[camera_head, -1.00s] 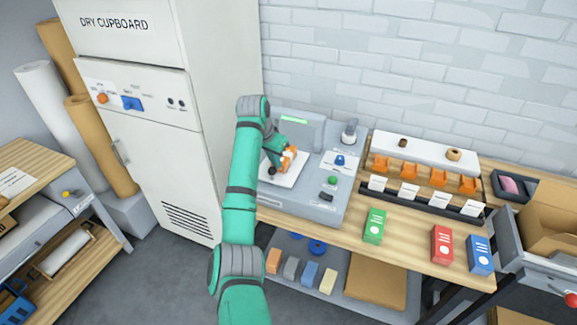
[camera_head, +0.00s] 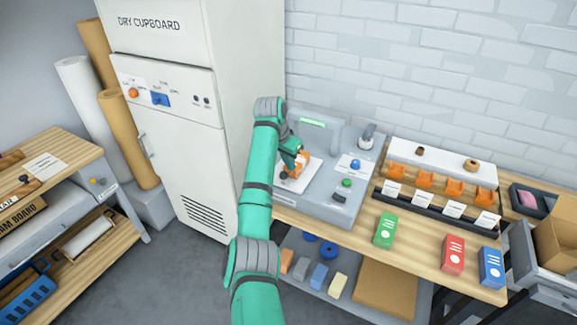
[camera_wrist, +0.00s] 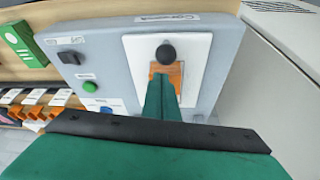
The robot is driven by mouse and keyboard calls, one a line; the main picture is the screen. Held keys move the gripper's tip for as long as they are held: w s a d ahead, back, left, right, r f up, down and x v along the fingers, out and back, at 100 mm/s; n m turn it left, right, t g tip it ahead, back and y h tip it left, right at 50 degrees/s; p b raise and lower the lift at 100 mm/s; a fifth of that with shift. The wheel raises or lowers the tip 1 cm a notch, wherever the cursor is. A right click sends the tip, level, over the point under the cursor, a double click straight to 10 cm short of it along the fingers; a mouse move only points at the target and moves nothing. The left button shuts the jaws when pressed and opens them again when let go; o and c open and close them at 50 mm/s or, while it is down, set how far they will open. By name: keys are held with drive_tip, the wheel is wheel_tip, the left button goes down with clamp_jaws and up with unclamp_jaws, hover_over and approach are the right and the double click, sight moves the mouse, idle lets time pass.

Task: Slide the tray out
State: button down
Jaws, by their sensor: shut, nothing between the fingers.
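The tray (camera_head: 311,172) is a white square plate on the grey machine (camera_head: 335,205) beside the cupboard. In the wrist view the white plate (camera_wrist: 196,62) carries a round dark knob (camera_wrist: 167,53) near its edge. The knob also shows small and dark in the head view (camera_head: 284,175). My gripper (camera_head: 300,168) points down over the plate, with orange fingers that are shut and empty. In the wrist view its orange tips (camera_wrist: 168,75) lie beside the knob, partly hidden by my green hand. I cannot tell whether they touch the plate or knob.
A black switch, a green button (camera_head: 347,183) and a blue knob (camera_head: 355,165) sit on the machine's right. The white cupboard (camera_head: 250,120) stands close on the left. Green (camera_head: 386,229), red (camera_head: 453,254) and blue (camera_head: 491,267) boxes stand on the bench. Floor at front left is clear.

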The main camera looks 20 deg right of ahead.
drive_tip(key=shift+w+d+r, duration=0.15)
drive_tip(key=shift+w+d, duration=0.1)
drive_tip(key=shift+d, duration=0.35)
drive_tip(key=shift+w+d+r, duration=0.15)
drive_tip(key=shift+w+d, duration=0.1)
drive_tip(key=shift+d, duration=0.3)
drive_tip(key=v, duration=1)
drive_tip(key=shift+a, duration=0.1)
